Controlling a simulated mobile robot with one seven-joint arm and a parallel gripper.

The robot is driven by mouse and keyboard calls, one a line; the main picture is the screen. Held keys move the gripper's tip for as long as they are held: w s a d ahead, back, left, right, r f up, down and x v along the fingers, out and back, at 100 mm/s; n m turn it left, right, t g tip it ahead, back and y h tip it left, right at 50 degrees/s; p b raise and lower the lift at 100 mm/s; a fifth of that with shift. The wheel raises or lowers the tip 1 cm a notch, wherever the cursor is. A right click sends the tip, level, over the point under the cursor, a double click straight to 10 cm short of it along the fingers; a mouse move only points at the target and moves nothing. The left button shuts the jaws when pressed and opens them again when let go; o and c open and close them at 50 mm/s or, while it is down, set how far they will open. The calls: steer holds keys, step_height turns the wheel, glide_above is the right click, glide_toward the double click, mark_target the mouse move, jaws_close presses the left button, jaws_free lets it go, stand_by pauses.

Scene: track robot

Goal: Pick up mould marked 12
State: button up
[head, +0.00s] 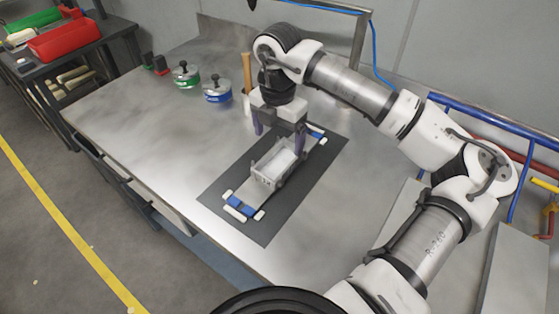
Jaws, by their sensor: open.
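A grey, open-topped box-shaped mould (268,176) sits on a long pale plate with blue and white clamps at both ends, on a dark mat (222,190). A mark on its near end is too small to read with certainty. My gripper (279,141) points down at the mould's far end, its purple-tipped fingers apart, one to the left of the mould and one to the right. It looks open and holds nothing. Whether the fingers touch the mould cannot be told.
A green-labelled pot (186,78) and a blue-labelled pot (217,92) stand at the back left, with a wooden handle (246,72) beside them. The steel table (140,120) is clear at the left. A red bin (64,40) sits on a separate shelf.

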mark_target(280, 165)
steer(key=shift+s+d+f+p, duration=0.1)
steer(key=shift+f+p, duration=0.55)
steer(key=shift+f, duration=1.15)
steer(key=shift+s+f+p, duration=0.1)
steer(key=shift+f+p, duration=0.5)
steer(key=shift+f, duration=1.2)
steer(key=c, duration=1.4)
steer(key=shift+c, duration=0.4)
steer(key=shift+r, duration=0.15)
